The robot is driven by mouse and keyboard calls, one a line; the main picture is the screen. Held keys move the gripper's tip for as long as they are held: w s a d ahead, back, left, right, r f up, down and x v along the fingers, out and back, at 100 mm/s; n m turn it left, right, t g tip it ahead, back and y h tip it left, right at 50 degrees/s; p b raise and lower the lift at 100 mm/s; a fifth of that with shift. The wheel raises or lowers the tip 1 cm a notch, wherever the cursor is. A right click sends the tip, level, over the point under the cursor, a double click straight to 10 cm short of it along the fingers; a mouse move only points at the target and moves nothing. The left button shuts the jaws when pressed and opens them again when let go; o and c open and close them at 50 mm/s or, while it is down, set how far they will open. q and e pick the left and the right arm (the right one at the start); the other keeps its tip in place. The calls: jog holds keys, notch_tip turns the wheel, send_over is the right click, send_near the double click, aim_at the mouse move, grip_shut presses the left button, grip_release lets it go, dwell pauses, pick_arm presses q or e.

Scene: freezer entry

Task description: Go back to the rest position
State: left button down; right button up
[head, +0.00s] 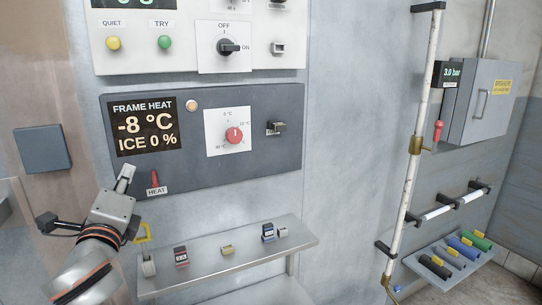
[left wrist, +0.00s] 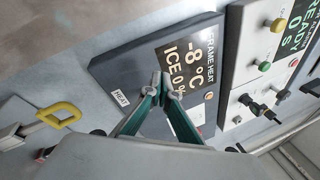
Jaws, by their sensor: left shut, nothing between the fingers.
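My left gripper (head: 125,180) is shut and empty in front of the lower left of the dark frame heat panel (head: 270,185). Its closed fingers also show in the left wrist view (left wrist: 161,82), in front of that panel (left wrist: 120,58). The panel's display (head: 145,127) reads -8 °C and ICE 0 %. A red-tipped HEAT lever (head: 154,179) sits just right of the fingers. I cannot tell whether the fingers touch the panel. The dial with a red knob (head: 234,135) and a small black switch (head: 277,127) are to the right. My right gripper is not in view.
A metal shelf (head: 225,263) below the panel carries several small blocks and a yellow handle (head: 143,232). An upper panel (head: 150,62) has yellow and green buttons. At right are a tall white pole (head: 423,100), a grey box (head: 485,102) and a low rack with coloured rolls (head: 462,248).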

pick_arm(q)
jog(key=s+a+f+n+g, duration=0.1)
jog(key=s+f+n+g, duration=0.15)
jog(key=f, duration=0.65)
jog(key=s+a+f+n+g, duration=0.1)
jog(key=s+f+n+g, duration=0.15)
jog(key=f, duration=0.55)
jog(key=s+a+f+n+g, duration=0.3)
jog(key=s+f+n+g, duration=0.55)
jog(key=s+f, duration=1.5)
jog(key=w+d+f+n+t+h, duration=0.1)
jog(key=d+f+n+t+h, duration=0.1)
jog(key=d+f, duration=0.5)
jog(key=w+d+f+n+t+h, duration=0.1)
jog(key=d+f+h, duration=0.3)
jog(key=f, duration=0.7)
jog(key=d+n+t, duration=0.1)
jog(key=d, duration=0.1)
jog(key=shift+w+d+h, duration=0.2)
jog(key=shift+d+h, duration=0.1)
jog(key=shift+d, duration=0.05)
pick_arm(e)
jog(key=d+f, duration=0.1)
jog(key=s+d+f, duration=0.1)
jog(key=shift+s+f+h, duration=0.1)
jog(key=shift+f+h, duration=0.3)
